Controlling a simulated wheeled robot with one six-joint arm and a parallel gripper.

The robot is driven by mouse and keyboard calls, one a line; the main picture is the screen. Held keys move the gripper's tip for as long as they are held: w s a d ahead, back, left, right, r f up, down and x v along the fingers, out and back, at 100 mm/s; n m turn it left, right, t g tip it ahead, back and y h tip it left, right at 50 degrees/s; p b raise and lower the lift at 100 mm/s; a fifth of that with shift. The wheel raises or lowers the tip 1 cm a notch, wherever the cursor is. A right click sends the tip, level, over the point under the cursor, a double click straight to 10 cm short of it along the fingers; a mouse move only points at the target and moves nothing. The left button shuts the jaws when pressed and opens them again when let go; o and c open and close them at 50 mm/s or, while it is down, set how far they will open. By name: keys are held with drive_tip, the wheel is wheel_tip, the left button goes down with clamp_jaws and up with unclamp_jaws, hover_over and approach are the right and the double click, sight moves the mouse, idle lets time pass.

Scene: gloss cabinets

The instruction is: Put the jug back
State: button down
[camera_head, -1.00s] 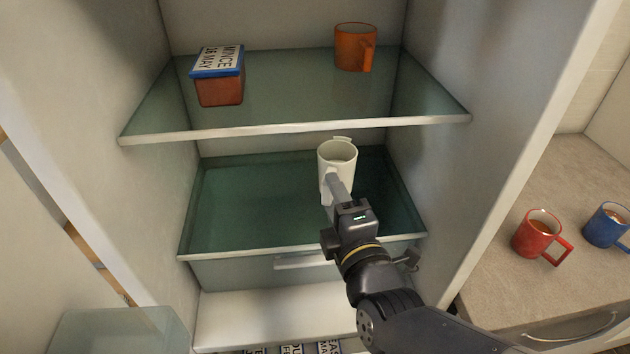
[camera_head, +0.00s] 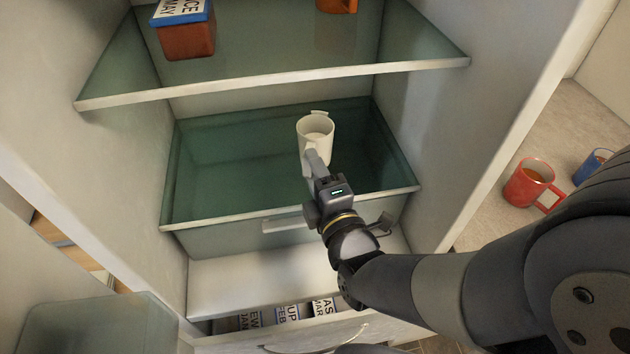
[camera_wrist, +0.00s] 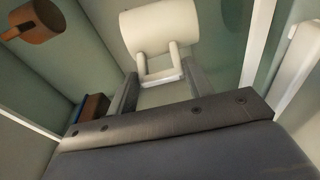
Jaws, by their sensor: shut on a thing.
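The jug (camera_head: 315,131) is cream-white, roughly upright, with its spout toward the back and its handle toward me. It shows over the open-topped glass drawer (camera_head: 235,213) on the cabinet's middle level, below the upper glass shelf. I cannot tell whether it touches anything beneath. My gripper (camera_head: 313,162) is shut on the jug's handle. In the wrist view the jug (camera_wrist: 160,28) is at the top, with its handle between the two fingers (camera_wrist: 160,80) of my gripper.
The upper glass shelf (camera_head: 285,78) holds a brown box with a blue lid (camera_head: 187,38) and an orange mug (camera_head: 337,5). A red mug (camera_head: 528,184) and a blue mug (camera_head: 590,167) stand on the counter at right. Labelled packs (camera_head: 287,316) lie in a lower drawer.

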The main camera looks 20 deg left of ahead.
drive_tip(key=shift+f, duration=1)
drive_tip(key=shift+f+b, duration=0.2)
drive_tip(key=shift+b, duration=0.2)
drive_tip(key=c, duration=0.6)
unclamp_jaws()
drive_tip(key=shift+c, duration=0.2)
drive_tip(key=shift+r, duration=0.15)
drive_tip(key=shift+p, duration=0.3)
